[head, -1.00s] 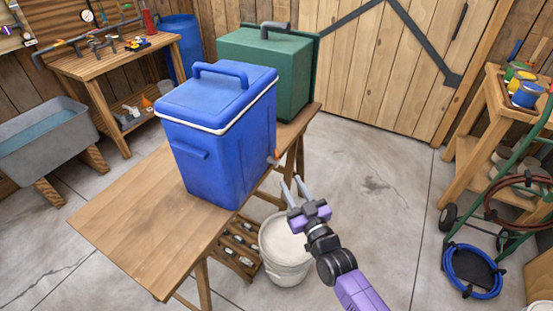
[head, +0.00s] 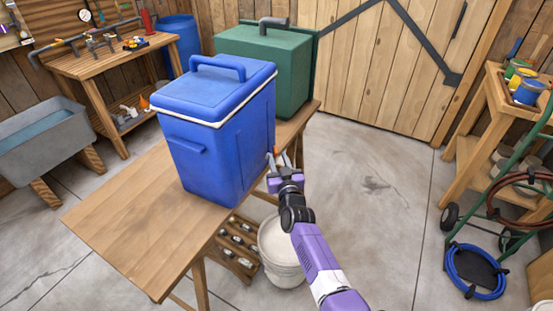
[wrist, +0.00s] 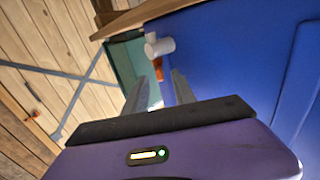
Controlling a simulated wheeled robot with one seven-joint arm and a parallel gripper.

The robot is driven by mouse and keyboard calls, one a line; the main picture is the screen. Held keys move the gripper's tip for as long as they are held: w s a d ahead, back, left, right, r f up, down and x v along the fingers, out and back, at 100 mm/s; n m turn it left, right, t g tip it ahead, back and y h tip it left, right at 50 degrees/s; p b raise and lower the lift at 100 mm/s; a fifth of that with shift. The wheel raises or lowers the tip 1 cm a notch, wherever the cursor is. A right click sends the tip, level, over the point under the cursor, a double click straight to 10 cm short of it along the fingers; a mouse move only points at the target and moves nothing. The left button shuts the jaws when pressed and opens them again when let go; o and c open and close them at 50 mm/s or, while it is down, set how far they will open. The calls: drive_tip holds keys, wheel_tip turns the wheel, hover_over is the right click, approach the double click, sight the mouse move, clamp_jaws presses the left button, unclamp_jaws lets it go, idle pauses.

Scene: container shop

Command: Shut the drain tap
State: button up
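The drain tap (wrist: 160,47) is a pale grey spout on the side wall of the blue cooler (head: 225,140). Its orange lever (wrist: 158,70) shows just beyond my fingertips in the wrist view. In the head view the tap (head: 276,151) is a small spot at the cooler's right face, partly hidden by my fingers. My gripper (head: 279,160) is open beside the cooler's right face, and it also shows in the wrist view (wrist: 157,85). The lever appears in line with the gap between the fingers. I cannot tell whether they touch it.
The cooler stands on a wooden table (head: 130,225). A green container (head: 290,75) stands close behind it. A white bucket (head: 283,277) is on the floor below, beside a crate of bottles (head: 236,245). The floor to the right is clear up to a green hand truck (head: 487,225) with hoses.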

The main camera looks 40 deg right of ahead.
sight(275, 152)
drive_tip(key=shift+b+x, duration=0.3)
drive_tip(key=shift+x, duration=0.9)
clamp_jaws()
